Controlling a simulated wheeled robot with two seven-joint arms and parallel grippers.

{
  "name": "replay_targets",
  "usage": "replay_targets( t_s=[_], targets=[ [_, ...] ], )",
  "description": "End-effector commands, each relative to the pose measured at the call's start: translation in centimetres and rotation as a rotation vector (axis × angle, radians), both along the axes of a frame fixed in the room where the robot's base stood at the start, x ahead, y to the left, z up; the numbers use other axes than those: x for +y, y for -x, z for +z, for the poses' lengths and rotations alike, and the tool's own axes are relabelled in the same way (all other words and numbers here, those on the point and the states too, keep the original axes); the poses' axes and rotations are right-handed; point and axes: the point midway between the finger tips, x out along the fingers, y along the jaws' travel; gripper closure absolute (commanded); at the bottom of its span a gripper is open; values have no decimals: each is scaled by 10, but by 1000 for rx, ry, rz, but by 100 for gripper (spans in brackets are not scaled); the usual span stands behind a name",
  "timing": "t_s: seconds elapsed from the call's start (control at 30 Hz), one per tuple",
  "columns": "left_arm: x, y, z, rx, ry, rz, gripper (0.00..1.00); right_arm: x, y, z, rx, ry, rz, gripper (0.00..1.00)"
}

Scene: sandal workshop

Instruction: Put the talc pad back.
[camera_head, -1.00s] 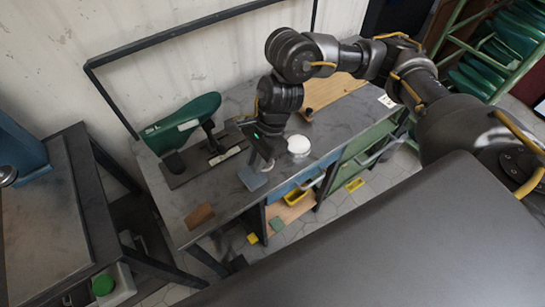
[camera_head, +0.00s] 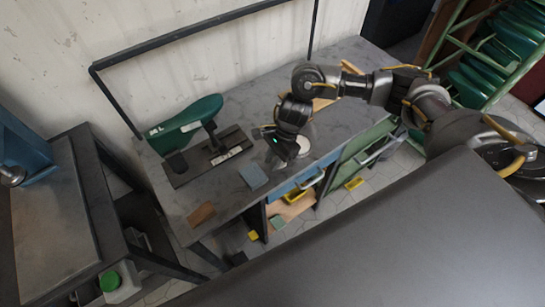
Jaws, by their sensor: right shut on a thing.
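My right gripper (camera_head: 289,158) points down over the grey workbench (camera_head: 325,120). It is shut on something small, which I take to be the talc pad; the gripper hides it. I cannot tell whether the held thing touches the dish. A flat blue-grey piece (camera_head: 253,176) lies on the bench to the left of the gripper. My left gripper is not in view.
A brown block (camera_head: 201,214) lies near the front left corner. A dark rail frame (camera_head: 190,35) stands along the wall. Bench space between the block and the blue-grey piece is clear.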

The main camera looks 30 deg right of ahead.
Motion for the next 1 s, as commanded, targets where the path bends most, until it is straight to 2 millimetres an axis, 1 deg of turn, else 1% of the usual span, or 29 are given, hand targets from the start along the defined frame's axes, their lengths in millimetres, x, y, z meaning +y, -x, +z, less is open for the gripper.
replay_targets(
  t_s=[0.27,0.3,0.43,0.77,0.87,1.0],
  targets=[
    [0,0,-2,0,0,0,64,0,0,-2,-1,0,1,99],
    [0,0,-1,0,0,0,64,0,0,-1,-1,0,1,77],
    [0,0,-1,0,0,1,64,0,0,-1,-1,0,1,60],
    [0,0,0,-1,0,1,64,0,-1,1,-2,0,0,59],
    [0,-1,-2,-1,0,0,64,-4,-2,10,-5,-1,0,59],
    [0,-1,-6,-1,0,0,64,-13,-4,33,-8,0,0,59]
  ],
)
